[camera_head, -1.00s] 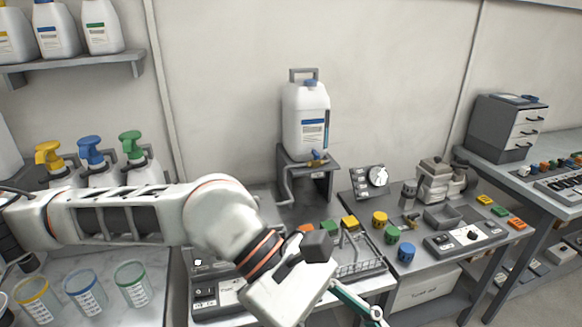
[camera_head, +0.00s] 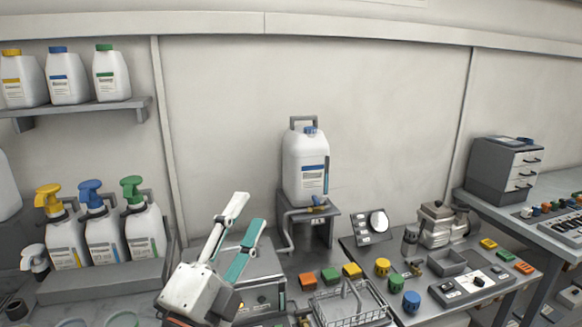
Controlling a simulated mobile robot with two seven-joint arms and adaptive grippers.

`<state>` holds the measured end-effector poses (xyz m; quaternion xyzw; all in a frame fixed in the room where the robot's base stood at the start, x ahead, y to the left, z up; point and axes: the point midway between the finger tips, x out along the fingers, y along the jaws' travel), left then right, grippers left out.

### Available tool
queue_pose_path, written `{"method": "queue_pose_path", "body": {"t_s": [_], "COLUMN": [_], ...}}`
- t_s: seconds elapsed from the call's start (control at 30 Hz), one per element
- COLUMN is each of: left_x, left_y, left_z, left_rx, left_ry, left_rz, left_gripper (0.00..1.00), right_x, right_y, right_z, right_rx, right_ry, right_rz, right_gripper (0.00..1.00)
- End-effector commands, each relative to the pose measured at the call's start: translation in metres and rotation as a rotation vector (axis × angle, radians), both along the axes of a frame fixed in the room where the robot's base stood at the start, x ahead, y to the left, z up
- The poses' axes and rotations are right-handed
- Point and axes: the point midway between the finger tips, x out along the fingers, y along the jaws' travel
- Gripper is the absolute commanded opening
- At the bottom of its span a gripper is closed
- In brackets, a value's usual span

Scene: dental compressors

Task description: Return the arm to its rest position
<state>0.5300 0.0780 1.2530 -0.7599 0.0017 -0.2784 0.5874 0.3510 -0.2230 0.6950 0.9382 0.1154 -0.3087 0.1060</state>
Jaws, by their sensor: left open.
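My left gripper (camera_head: 248,210) is in the lower left-middle of the head view, pointing up and slightly right. Its two fingers, one white and one teal on the inner side, stand apart with nothing between them. It is raised in front of a grey box-shaped unit (camera_head: 268,268), partly hiding it. Only the hand and a bit of the wrist show at the bottom edge; the rest of my left arm is out of view. My right gripper is not in view.
Spray bottles with yellow, blue and green heads (camera_head: 100,238) stand left of the gripper. A large white canister (camera_head: 305,165) stands on a grey stand behind, to the right. A wire basket (camera_head: 348,305) and coloured caps (camera_head: 383,268) lie right. The wall above is clear.

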Motion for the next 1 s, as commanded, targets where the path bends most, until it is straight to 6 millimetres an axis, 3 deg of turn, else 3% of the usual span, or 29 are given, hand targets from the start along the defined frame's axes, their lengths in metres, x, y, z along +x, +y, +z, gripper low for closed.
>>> {"method": "queue_pose_path", "body": {"t_s": [0.03,0.1,0.23,0.37,0.5,0.7,1.0], "left_x": [0.008,0.014,0.011,-0.011,-0.052,-0.105,-0.172], "left_y": [0.022,0.052,0.105,0.155,0.201,0.242,0.281], "left_z": [-0.029,-0.067,-0.14,-0.212,-0.28,-0.337,-0.385], "left_rx": [-0.042,-0.092,-0.173,-0.237,-0.29,-0.324,-0.343], "left_ry": [0.102,0.231,0.457,0.669,0.873,1.06,1.239], "left_rz": [0.051,0.12,0.253,0.388,0.529,0.673,0.826], "left_gripper": [0.42,0.42,0.42,0.42,0.42,0.42,0.42], "right_x": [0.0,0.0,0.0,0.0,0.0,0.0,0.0], "right_y": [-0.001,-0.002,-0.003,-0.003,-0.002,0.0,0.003], "right_z": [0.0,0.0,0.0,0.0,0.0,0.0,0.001], "right_rx": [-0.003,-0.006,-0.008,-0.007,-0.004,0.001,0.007], "right_ry": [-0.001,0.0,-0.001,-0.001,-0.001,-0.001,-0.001], "right_rz": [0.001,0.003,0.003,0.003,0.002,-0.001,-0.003], "right_gripper": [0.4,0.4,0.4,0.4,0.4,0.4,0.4]}}
